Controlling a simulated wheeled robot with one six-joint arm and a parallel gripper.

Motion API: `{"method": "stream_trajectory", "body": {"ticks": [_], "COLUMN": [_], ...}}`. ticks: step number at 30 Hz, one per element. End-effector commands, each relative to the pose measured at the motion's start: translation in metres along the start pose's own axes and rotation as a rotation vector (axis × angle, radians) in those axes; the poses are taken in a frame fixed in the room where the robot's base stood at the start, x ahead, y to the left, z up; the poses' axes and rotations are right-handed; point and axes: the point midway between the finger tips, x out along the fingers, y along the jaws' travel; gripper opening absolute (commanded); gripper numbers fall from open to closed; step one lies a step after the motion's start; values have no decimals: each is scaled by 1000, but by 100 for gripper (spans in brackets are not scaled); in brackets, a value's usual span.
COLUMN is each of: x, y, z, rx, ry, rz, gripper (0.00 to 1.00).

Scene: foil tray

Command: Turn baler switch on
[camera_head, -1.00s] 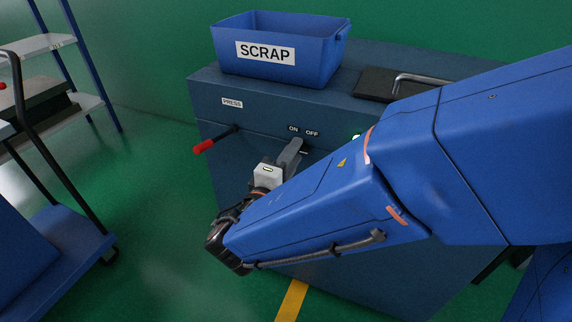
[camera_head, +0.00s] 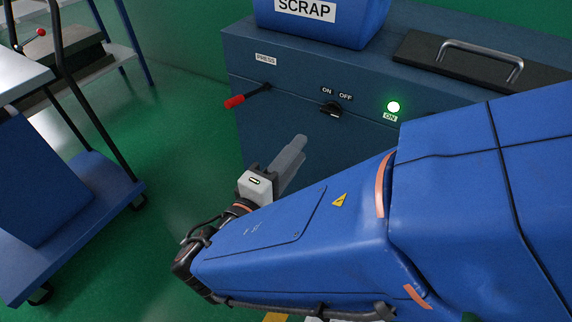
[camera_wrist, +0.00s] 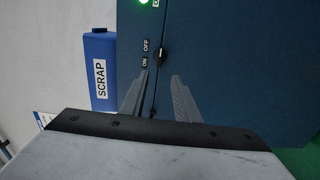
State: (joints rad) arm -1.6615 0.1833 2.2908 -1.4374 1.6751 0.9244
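The baler (camera_head: 300,140) is a dark blue box. Its small black rotary switch (camera_head: 332,109) sits on the front face under the ON and OFF labels. The green lamp (camera_head: 393,106) above a second ON label is lit. The switch also shows in the wrist view (camera_wrist: 161,56), beyond the fingertips. Which label its knob points at is too small to tell. My gripper (camera_head: 300,143) is below and left of the switch, apart from it. In the wrist view its two grey fingers (camera_wrist: 160,78) are spread with nothing between them.
A red-handled PRESS lever (camera_head: 245,97) sticks out left of the switch. A blue SCRAP bin (camera_head: 330,25) and a dark lid with a metal handle (camera_head: 485,62) are on top. A blue cart (camera_head: 85,215) stands at left, with green floor between.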

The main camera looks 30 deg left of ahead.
Motion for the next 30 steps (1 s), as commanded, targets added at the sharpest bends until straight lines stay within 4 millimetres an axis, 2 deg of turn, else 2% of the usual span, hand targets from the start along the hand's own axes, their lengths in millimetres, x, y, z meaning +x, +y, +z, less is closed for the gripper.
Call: {"method": "stream_trajectory", "body": {"ticks": [3, 10, 26, 30], "x": [-16, -33, -35, -28], "y": [0, 0, 0, 0], "z": [-1, 0, 0, 5], "rx": [0, 0, 0, -1], "ry": [3, 1, 0, -18], "rz": [-1, 0, -1, -11], "gripper": [29, 29, 29, 29]}}
